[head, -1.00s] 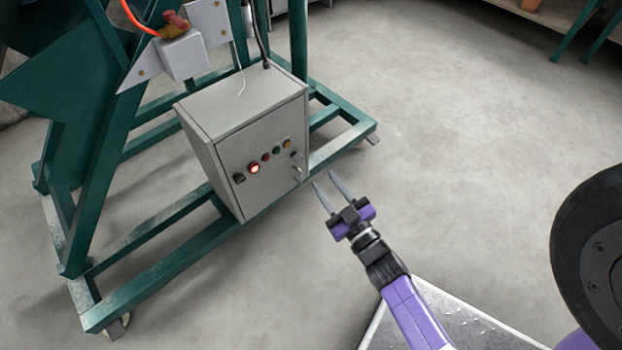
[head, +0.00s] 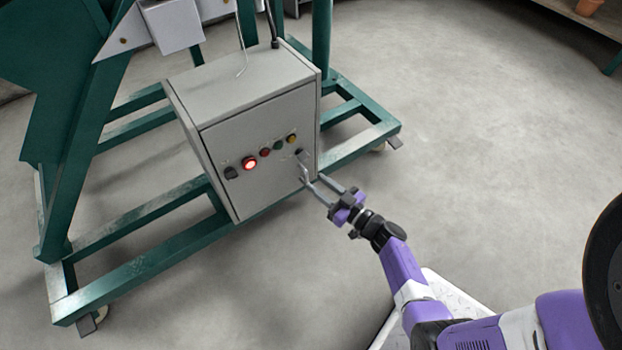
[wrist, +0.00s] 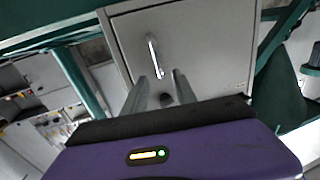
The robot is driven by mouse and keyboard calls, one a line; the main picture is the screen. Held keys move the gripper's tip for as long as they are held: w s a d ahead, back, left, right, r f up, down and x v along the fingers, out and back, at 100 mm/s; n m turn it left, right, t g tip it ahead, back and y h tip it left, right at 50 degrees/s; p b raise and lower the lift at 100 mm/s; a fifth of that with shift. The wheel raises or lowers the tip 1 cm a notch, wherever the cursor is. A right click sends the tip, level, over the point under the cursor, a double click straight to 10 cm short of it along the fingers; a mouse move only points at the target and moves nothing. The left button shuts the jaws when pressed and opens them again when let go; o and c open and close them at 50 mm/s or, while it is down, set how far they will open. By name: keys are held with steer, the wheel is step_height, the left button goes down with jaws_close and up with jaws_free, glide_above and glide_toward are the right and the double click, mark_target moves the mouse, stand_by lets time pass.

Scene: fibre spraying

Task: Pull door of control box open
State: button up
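The grey control box (head: 246,100) stands on the green frame, and its front door (head: 258,170) looks closed. A metal handle (head: 304,171) sits near the door's right edge, below a row of coloured buttons; one red button (head: 249,163) is lit. In the wrist view the handle (wrist: 153,54) is a slim bar on the door (wrist: 200,50), just past my fingertips. My gripper (head: 316,184) is open, its two fingers apart and pointing at the handle. In the wrist view the gap between the fingers (wrist: 158,82) looks empty. Whether a fingertip touches the handle cannot be told.
The green wheeled frame (head: 150,226) surrounds the box, with a bar running under its front. A cable (head: 272,22) enters the box's top. Open concrete floor (head: 470,120) lies to the right. A shelf with a pot (head: 588,7) is at the far top right.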

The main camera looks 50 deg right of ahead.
mark_target(307, 176)
steer(key=shift+w+d+b, duration=0.15)
steer(key=shift+w+b, duration=0.5)
steer(key=shift+w, duration=1.3)
jaws_close()
steer(key=shift+a, duration=0.2)
